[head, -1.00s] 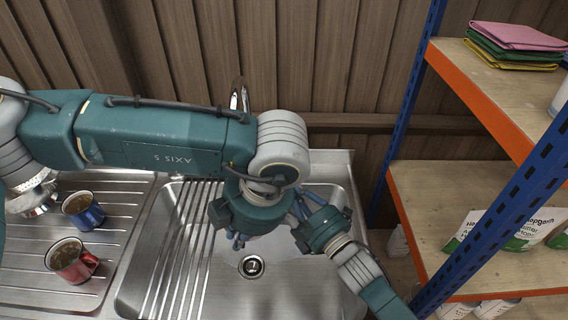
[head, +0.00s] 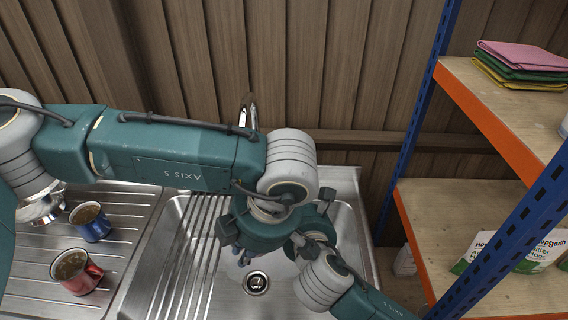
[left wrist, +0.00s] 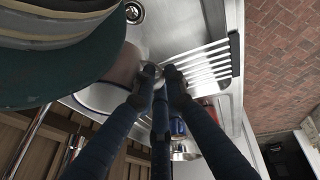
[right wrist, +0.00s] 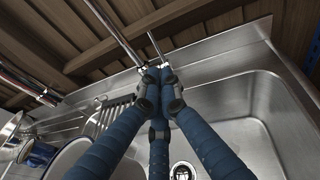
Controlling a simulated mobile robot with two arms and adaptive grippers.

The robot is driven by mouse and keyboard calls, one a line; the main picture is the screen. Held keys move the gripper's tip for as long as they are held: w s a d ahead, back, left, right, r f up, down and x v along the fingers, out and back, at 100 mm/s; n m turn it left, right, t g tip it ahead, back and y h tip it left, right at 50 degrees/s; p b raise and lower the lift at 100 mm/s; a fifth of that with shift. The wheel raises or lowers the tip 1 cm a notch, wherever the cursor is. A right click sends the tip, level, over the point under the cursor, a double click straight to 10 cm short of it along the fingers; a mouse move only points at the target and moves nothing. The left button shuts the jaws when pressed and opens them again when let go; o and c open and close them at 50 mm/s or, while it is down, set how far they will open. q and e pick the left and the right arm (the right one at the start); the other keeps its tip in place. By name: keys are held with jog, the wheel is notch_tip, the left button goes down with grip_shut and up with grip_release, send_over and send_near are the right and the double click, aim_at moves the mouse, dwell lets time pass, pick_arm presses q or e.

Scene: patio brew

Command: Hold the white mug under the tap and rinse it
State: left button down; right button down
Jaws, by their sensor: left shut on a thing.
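The white mug (right wrist: 68,158) shows at the lower left of the right wrist view, pale with a blue rim. A pale curved surface beside my left fingertips in the left wrist view seems to be the same mug. My left gripper (left wrist: 158,72) is shut on it; which part it grips is unclear. The arms hide the mug in the head view. The chrome tap (head: 248,112) stands behind the sink; it also shows in the right wrist view (right wrist: 113,30). My right gripper (right wrist: 160,85) has its fingertips together near a thin chrome rod. No water stream shows.
The steel sink (head: 345,228) has a drain (head: 257,283) and ribbed bars. A blue mug (head: 90,221) and a red mug (head: 76,271), both filled, stand on the drainboard at left. A shelf unit (head: 497,125) stands close at right. The wooden wall is behind.

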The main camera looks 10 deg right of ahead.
jog(key=r+x, duration=0.1)
jog(key=x, duration=1.2)
jog(key=shift+w, duration=0.15)
jog(key=shift+r, duration=0.15)
pick_arm(q)
jog(key=shift+s+r, duration=0.1)
jog(key=shift+s, duration=0.05)
pick_arm(e)
jog(key=shift+w+d+r, duration=0.1)
jog(key=shift+w+r, duration=0.3)
jog(key=shift+w, duration=0.1)
